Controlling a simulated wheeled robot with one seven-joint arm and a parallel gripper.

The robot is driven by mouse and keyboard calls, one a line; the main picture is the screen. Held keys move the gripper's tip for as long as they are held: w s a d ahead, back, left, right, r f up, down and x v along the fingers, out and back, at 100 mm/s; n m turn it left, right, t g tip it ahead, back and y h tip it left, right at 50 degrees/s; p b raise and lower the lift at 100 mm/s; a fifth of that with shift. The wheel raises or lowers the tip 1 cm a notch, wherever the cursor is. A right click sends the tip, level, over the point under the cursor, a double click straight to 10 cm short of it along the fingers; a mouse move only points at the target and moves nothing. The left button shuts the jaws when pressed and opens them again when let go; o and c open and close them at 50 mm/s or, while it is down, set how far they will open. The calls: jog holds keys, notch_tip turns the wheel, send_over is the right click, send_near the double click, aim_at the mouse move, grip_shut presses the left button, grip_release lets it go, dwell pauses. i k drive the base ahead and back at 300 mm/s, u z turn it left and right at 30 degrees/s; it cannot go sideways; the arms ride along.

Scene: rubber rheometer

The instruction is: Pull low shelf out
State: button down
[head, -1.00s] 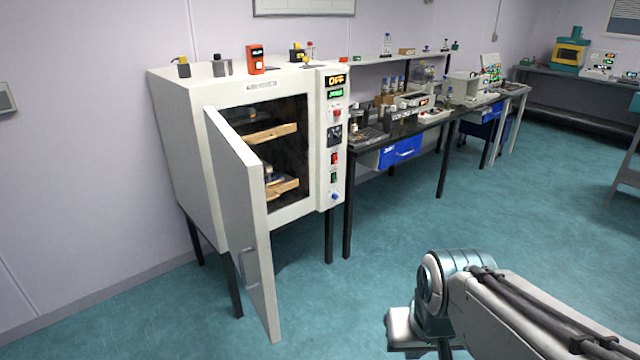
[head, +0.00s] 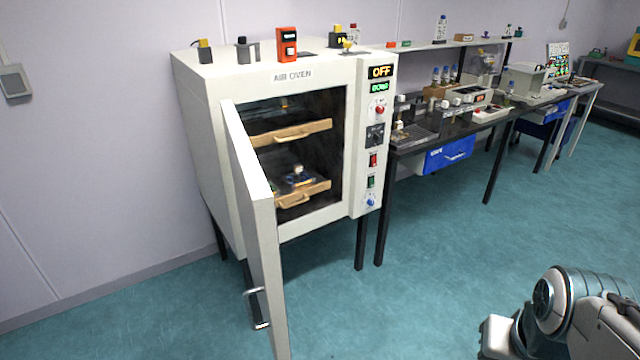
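The air oven (head: 285,76) stands on dark legs against the wall, and its display reads OFF. Its white door (head: 255,220) is swung open toward me on the left, with a metal handle (head: 257,308). Inside are two shelves with wooden fronts and handles. The low shelf (head: 303,194) sits inside the oven and bears a small object (head: 298,174) with a pale top. The upper shelf (head: 290,132) is above it. Part of my arm shows at the lower right, apart from the oven. My gripper's fingers cannot be made out.
An orange device (head: 286,44) and other small items stand on the oven's top. A dark bench (head: 420,146) with instruments and a blue drawer (head: 449,155) adjoins on the right. The open door blocks the left side. The teal floor (head: 430,270) in front is clear.

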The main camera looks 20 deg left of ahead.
aim_at(275, 165)
jog(key=u, duration=0.5)
jog(key=i, duration=0.75)
jog(key=u, duration=0.65)
jog(key=k, duration=0.65)
jog(key=z, duration=0.6)
jog(key=i, duration=1.85)
jog(key=u, duration=0.65)
